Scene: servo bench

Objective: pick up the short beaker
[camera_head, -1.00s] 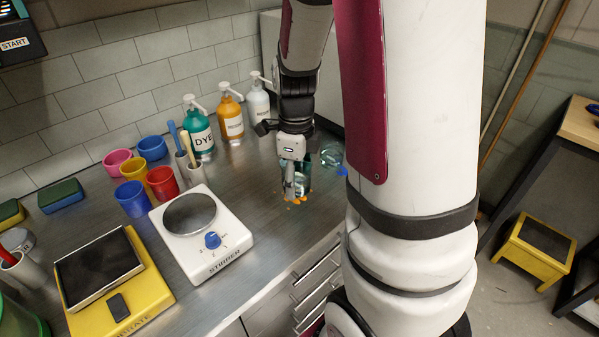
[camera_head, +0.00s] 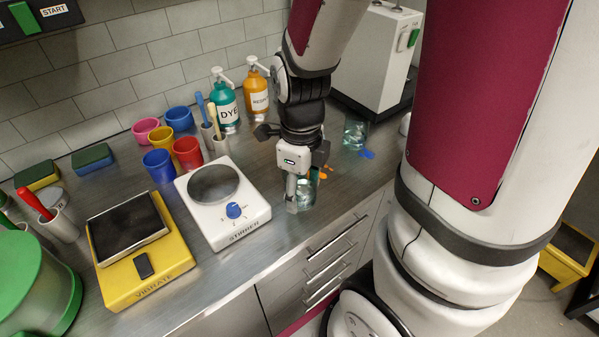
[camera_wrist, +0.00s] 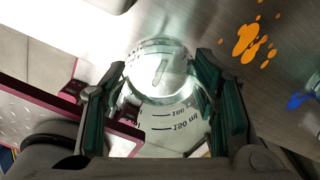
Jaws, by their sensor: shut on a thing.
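A clear glass beaker (camera_head: 304,196) with volume marks is held in my gripper (camera_head: 299,190), near the front edge of the bench. In the wrist view the beaker (camera_wrist: 163,88) sits between the two green-padded fingers of my gripper (camera_wrist: 163,100), one on each side. The pads touch its sides, and its marks face the camera. Its base is hard to see, so I cannot tell its exact height above the bench. A second clear glass vessel (camera_head: 355,134) stands farther back, to the right, by a blue spot. I cannot compare their heights surely.
Orange splashes (camera_head: 322,172) mark the bench beside the held beaker. A white stirrer (camera_head: 226,218) stands to the left, with coloured cups (camera_head: 160,166) behind it. Dye (camera_head: 226,108) and orange (camera_head: 256,92) bottles and a white machine (camera_head: 378,55) stand at the back.

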